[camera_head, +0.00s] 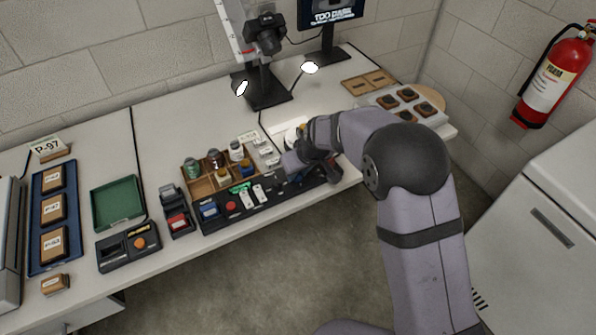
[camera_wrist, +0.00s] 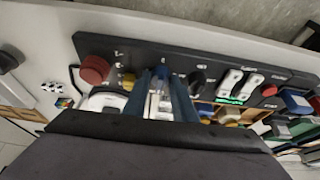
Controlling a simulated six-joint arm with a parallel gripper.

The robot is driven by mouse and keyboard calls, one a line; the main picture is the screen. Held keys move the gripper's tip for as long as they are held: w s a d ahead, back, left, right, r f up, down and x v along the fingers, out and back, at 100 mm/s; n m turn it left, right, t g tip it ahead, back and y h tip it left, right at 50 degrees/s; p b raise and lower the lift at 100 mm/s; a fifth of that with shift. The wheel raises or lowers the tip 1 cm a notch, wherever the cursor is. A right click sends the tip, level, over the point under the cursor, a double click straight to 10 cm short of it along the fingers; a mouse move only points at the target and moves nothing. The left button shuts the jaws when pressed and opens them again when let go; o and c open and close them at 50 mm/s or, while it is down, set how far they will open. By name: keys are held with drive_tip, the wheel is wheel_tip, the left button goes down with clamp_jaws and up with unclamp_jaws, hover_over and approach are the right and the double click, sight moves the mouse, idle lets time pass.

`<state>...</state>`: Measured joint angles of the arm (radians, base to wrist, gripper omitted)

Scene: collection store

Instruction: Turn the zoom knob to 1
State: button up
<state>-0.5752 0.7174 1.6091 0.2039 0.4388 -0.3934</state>
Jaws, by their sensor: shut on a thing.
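The black control panel (camera_head: 222,222) lies along the front edge of the bench; it fills the upper part of the wrist view (camera_wrist: 215,58). My gripper (camera_head: 296,172) is low over its right part, and in the wrist view my gripper (camera_wrist: 163,88) is shut on a small control there. I take this to be the zoom knob, but the fingers hide most of it. The scale marks and labels are too small to read, so its setting cannot be told. A black knob (camera_wrist: 198,80) and a yellow control (camera_wrist: 128,82) sit on either side.
A red button (camera_wrist: 94,70) and white switches (camera_wrist: 229,82) are on the same panel. A wooden tray of bottles (camera_head: 200,188) stands behind it. A camera stand (camera_head: 262,85) is at the back. A green tray (camera_head: 117,202) lies to the left.

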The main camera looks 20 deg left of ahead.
drive_tip(key=o, duration=1)
drive_tip(key=shift+r, duration=0.1)
drive_tip(key=shift+b+v, duration=0.6)
drive_tip(key=shift+v, duration=3)
